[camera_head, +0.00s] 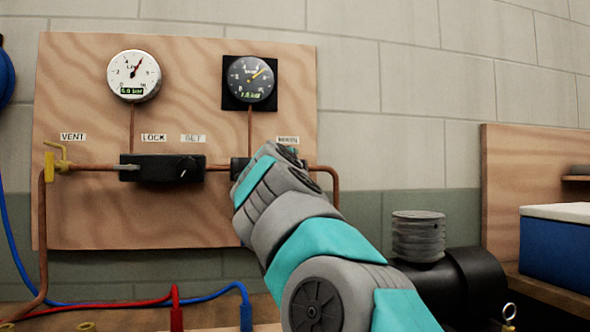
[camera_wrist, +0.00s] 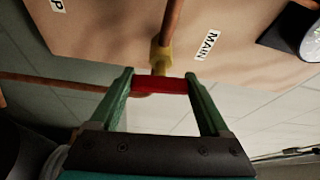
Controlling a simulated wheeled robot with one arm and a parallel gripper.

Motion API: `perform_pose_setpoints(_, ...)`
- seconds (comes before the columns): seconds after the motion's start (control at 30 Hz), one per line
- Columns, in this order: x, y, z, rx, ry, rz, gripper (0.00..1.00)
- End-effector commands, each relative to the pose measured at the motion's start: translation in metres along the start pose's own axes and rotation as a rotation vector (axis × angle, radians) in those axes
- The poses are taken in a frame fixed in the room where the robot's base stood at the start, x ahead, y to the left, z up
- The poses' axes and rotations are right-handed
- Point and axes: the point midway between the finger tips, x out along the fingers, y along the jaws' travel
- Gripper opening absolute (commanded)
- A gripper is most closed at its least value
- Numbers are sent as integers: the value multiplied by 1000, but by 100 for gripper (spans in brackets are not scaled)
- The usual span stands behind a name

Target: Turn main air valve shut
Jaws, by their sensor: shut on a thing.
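The main air valve shows in the wrist view as a brass body (camera_wrist: 161,60) on a copper pipe, beside a white MAIN label (camera_wrist: 208,45). Its red handle (camera_wrist: 160,86) lies between the two green fingers of my gripper (camera_wrist: 160,86). My gripper is shut on this handle, with a finger at each end of the red part. The handle appears roughly crosswise to the pipe above it. In the head view my gripper and the main valve are not visible; my arm covers part of the panel's right side.
The wooden panel (camera_head: 85,215) carries a white gauge (camera_head: 134,76), a dark gauge (camera_head: 249,79), a black block (camera_head: 162,168) and a yellow vent valve (camera_head: 56,162). Copper pipes run along it. Red and blue hoses lie below. A blue box (camera_head: 553,250) stands at the right.

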Motion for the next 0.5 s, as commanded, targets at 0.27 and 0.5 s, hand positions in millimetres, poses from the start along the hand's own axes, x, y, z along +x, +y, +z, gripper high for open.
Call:
perform_pose_setpoints(0.27, 1, 3, -1, 100, 2, 45, 24)
perform_pose_setpoints(0.5, 1, 3, -1, 125, 2, 56, 24)
